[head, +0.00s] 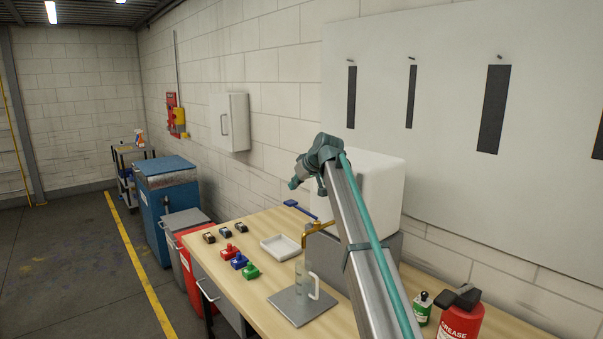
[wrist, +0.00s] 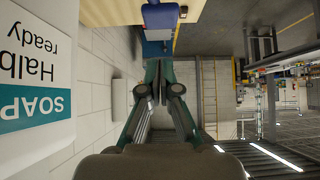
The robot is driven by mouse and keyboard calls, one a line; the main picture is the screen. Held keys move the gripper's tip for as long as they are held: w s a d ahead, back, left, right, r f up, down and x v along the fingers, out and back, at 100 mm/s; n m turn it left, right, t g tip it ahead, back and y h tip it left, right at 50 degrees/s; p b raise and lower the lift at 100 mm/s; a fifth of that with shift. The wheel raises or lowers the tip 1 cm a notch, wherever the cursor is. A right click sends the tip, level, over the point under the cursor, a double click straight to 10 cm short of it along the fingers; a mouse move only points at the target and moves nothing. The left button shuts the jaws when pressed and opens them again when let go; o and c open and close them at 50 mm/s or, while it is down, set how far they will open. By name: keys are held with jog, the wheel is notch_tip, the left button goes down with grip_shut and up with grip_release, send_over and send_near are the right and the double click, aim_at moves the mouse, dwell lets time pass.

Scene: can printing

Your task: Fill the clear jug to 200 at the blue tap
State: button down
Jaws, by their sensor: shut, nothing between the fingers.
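The clear jug (head: 303,278) stands upright on a grey metal plate (head: 290,312) on the bench, its white handle to the right. Its level marks are too small to read. The brass tap (head: 316,228) reaches out above the jug from the front of the white tank. A blue lever (head: 299,210) lies near the tap, to its upper left. My gripper (head: 293,184) is raised above and left of the lever, in front of the tank, touching nothing. In the wrist view its two fingers (wrist: 158,82) are together and empty.
The white tank (head: 378,185) stands behind my arm. A white tray (head: 280,247) and red, blue and green stamp-like items (head: 239,260) lie left of the jug. A green bottle (head: 422,308) and red grease container (head: 461,322) stand at right. The soap label (wrist: 35,105) is close by.

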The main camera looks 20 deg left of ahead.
aim_at(291, 201)
jog(key=shift+w+a+f+p, duration=0.15)
jog(key=shift+f+p, duration=0.6)
jog(key=shift+f, duration=1.45)
jog(key=shift+w+a+f, duration=0.1)
jog(key=shift+a, duration=0.1)
jog(key=f, duration=0.1)
jog(key=f+b, duration=0.1)
jog(key=a+f+h+b, duration=0.1)
jog(key=shift+w+g, duration=0.25)
jog(key=shift+g, duration=0.15)
jog(key=shift+r, duration=0.4)
dwell(2.1)
jog(key=shift+r+p, duration=0.35)
jog(key=shift+r, duration=0.3)
